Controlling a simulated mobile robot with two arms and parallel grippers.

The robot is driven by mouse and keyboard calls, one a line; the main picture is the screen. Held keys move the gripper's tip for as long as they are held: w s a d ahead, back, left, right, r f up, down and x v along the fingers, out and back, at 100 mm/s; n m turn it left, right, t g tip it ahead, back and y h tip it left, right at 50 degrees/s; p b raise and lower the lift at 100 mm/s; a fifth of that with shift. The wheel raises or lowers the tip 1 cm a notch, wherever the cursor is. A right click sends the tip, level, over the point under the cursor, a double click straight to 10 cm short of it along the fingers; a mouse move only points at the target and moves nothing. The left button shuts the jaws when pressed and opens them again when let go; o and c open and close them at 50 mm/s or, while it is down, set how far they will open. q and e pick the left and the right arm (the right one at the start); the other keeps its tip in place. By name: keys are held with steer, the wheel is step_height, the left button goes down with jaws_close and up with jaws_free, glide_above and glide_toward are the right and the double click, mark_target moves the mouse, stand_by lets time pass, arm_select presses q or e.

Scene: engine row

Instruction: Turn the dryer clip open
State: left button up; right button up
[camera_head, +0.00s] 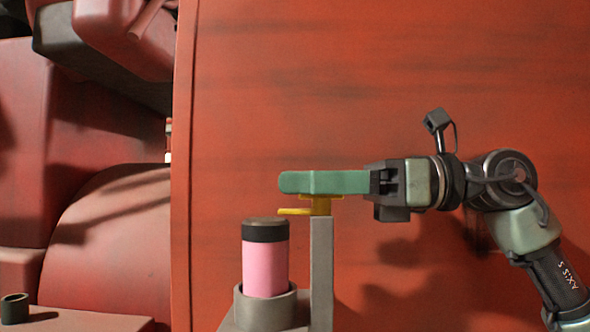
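The dryer is a pink cylinder with a black cap (265,262), standing upright in a grey cup-shaped holder (265,311). The yellow clip (296,211) sits at the top of a grey post beside the dryer, and its thin arm points left above the right part of the cap, apart from it. My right gripper (289,183) comes in from the right, level, with its green finger side-on directly over the clip. One finger hides the other, so its opening does not show. Whether it touches the clip's yellow top is unclear. My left gripper is out of view.
A large red wall or panel (400,60) fills the background behind the post. Red and dark machine bodies (100,110) stand at the left. A small dark cup-like part (15,308) is at the bottom left. Open space lies left of the dryer.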

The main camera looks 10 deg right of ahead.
steer(key=shift+w+a, duration=0.15)
steer(key=shift+a, duration=0.4)
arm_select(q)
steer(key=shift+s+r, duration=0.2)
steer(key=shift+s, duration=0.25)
arm_select(e)
jaws_close()
steer(key=g, duration=0.1)
steer(key=n+g+p, duration=0.1)
steer(key=shift+s+r+n+g, duration=0.1)
steer(key=shift+s+n+g, duration=0.1)
steer(key=shift+n+g, duration=0.15)
steer(key=shift+s+n+g+y+p, duration=0.1)
steer(key=shift+n+g+y+p, duration=0.2)
steer(key=shift+n+g+p, duration=0.3)
steer(key=shift+s+g, duration=0.1)
steer(key=shift+g, duration=0.25)
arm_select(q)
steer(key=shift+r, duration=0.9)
